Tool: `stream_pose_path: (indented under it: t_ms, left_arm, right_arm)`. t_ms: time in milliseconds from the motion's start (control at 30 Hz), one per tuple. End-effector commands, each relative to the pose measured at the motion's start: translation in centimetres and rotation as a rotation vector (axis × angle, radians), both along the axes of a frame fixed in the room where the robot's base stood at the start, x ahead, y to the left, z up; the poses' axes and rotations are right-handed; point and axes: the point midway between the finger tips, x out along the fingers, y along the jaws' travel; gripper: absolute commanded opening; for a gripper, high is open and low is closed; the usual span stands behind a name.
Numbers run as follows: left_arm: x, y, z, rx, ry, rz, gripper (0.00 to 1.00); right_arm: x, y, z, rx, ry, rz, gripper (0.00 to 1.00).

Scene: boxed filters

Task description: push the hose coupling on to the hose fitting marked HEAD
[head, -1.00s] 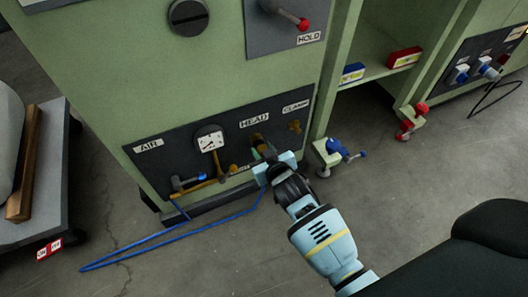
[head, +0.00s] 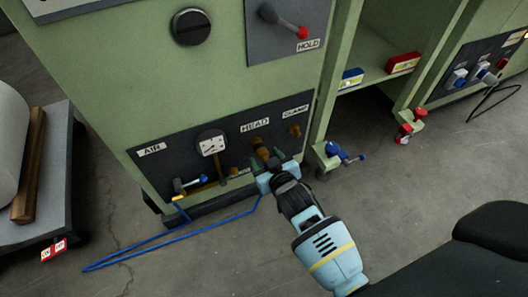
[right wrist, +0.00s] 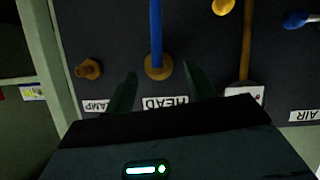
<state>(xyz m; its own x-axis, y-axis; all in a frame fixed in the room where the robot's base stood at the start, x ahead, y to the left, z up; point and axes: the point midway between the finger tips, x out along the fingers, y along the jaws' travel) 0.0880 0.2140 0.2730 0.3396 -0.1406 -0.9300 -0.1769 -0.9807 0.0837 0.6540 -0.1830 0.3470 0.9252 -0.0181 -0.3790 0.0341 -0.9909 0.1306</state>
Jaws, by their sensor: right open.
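The brass hose coupling (right wrist: 158,67) sits at the fitting by the HEAD label (right wrist: 166,103) in the right wrist view, with the blue hose (right wrist: 156,25) running from it. Whether it is fully seated I cannot tell. In the head view the brass part (head: 261,148) shows under the HEAD label (head: 255,124), and the blue hose (head: 170,240) loops over the floor. My right gripper (head: 267,156) is open in front of it; in the right wrist view its dark fingers (right wrist: 160,72) stand apart either side, with gaps. My left gripper is not in view.
The brass CLAMP fitting (head: 294,130) is right of HEAD; a gauge (head: 211,143) and blue-handled valve (head: 189,184) are left. A blue clamp-like part (head: 340,152) juts out at the right. A cart (head: 50,205) stands at the left. Floor in front is mostly clear.

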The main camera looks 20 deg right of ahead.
Motion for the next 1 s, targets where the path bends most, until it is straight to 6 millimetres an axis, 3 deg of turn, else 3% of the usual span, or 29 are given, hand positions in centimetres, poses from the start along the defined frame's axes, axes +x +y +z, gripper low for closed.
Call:
stream_pose_path:
  t_ms: [100, 300, 1000]
  left_arm:
    - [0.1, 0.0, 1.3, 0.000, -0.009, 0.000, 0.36]
    - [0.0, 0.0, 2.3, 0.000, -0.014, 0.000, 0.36]
    - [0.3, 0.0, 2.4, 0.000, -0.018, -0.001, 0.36]
  right_arm:
    - [-1.9, 0.1, 1.2, 0.002, -0.002, 0.000, 0.56]
    - [-3.9, 0.1, 1.8, 0.002, -0.001, -0.001, 0.56]
    - [-4.3, 0.1, 1.8, 0.001, -0.001, 0.000, 0.56]
